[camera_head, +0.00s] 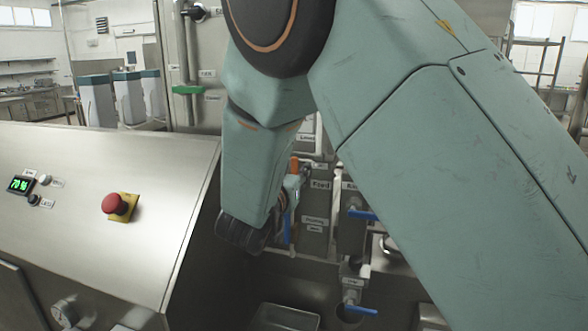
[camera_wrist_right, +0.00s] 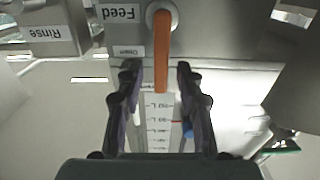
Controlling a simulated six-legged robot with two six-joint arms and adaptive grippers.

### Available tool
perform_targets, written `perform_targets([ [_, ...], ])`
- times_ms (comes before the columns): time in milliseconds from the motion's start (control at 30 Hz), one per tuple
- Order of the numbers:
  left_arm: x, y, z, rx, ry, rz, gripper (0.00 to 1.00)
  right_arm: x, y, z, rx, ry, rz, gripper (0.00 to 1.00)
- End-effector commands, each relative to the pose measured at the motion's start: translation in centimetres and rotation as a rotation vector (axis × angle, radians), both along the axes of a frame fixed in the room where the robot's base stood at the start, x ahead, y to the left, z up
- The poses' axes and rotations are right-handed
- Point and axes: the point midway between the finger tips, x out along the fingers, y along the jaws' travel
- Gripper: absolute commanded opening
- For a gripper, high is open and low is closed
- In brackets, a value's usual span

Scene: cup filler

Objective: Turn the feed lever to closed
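The feed lever (camera_head: 294,164) is orange and shows just past my right forearm, near the "Feed" label (camera_head: 320,184). In the right wrist view the orange lever (camera_wrist_right: 162,50) hangs lengthwise from a round pivot beside the upside-down "Feed" label (camera_wrist_right: 118,13). My right gripper (camera_wrist_right: 157,74) is open, with one dark finger on each side of the lever's free end. Gaps show on both sides of the lever. In the head view my right gripper (camera_head: 288,196) is mostly hidden behind my wrist. My left gripper is in neither view.
Blue-handled valves (camera_head: 362,214) and (camera_head: 361,310) sit right of the feed lever. A steel console (camera_head: 70,235) with a red button (camera_head: 114,204) stands left. A steel tray (camera_head: 285,316) lies below.

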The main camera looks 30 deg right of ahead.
Motion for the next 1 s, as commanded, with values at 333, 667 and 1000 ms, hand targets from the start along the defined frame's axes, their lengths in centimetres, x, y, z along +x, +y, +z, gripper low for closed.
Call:
perform_targets([
  [333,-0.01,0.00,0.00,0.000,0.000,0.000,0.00,-0.08,0.09,0.01,0.000,0.000,0.000,0.22],
  [667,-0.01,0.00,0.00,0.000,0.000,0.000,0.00,0.01,-0.02,0.00,0.000,0.000,0.000,0.00],
  [1000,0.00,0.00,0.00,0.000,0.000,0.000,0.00,0.09,-0.08,0.00,0.000,0.000,0.000,0.00],
])
